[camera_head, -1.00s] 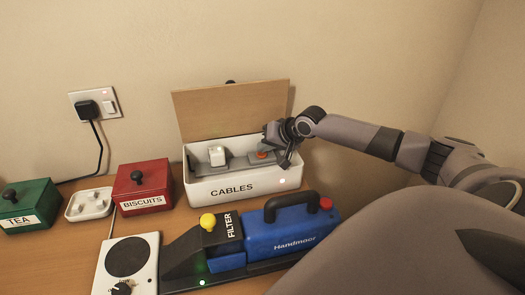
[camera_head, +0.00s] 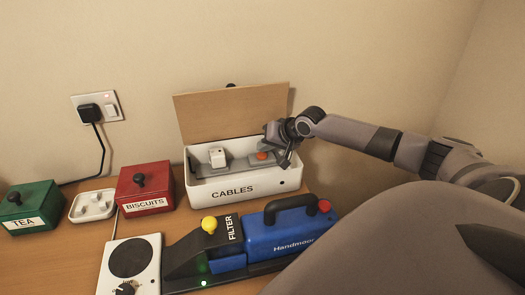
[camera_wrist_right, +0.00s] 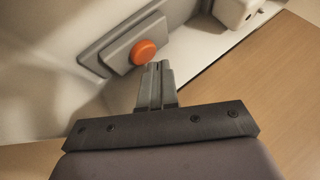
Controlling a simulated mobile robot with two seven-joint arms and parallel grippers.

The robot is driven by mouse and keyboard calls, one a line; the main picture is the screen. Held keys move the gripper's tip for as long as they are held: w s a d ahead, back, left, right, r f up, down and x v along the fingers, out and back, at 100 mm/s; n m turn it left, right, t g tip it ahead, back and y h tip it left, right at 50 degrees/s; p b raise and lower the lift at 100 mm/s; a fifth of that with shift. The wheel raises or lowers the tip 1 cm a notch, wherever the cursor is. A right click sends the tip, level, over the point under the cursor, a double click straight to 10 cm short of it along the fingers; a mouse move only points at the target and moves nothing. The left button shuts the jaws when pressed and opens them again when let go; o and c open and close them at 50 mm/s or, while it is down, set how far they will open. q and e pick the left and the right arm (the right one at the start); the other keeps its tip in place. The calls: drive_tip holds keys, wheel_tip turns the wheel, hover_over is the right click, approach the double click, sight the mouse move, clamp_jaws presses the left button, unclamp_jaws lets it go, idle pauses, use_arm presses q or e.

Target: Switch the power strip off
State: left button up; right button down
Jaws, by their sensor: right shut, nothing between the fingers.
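The grey power strip (camera_head: 237,165) lies inside the open white box labelled CABLES (camera_head: 235,188). A white plug (camera_head: 217,157) sits at its left part and an orange button (camera_head: 262,155) at its right. In the right wrist view the orange button (camera_wrist_right: 144,52) stands out round and uncovered on its grey plate. My right gripper (camera_head: 283,160) is shut and empty, just right of the button; in the wrist view its fingertips (camera_wrist_right: 157,68) are close beside it. Whether they touch is unclear. A small round spot (camera_head: 282,183) on the box front is dark. My left gripper is out of view.
The box's wooden lid (camera_head: 232,112) stands open against the wall. In front are a blue Handmoor machine (camera_head: 285,235) and a black filter unit (camera_head: 200,250). A red BISCUITS box (camera_head: 145,188), a white tray (camera_head: 92,205) and a green TEA box (camera_head: 30,207) stand left.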

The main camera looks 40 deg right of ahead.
sight(265, 155)
wheel_tip(265, 155, up, 4)
drive_tip(key=p, duration=0.5)
drive_tip(key=shift+r, duration=1)
drive_tip(key=shift+a, duration=0.1)
